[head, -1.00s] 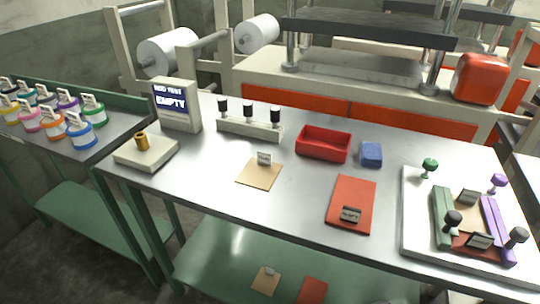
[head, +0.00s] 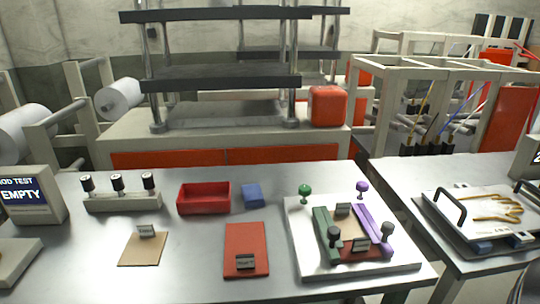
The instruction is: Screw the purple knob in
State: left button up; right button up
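The purple knob (head: 362,188) stands upright at the back right of the white fixture board (head: 405,256) on the metal table. A green knob (head: 305,190) stands at the board's back left, above a green bar (head: 325,232) with another dark knob (head: 334,235). A tan piece and a red piece lie between the bars. Neither of my grippers shows in the head view.
On the table (head: 190,270) stand a red tray (head: 204,211), a blue block (head: 253,196), a red pad (head: 240,238), a tan sheet (head: 143,249) and a rack of dark knobs (head: 122,203).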

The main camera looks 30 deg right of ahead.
aim_at(362, 187)
jog(key=z, duration=1.6)
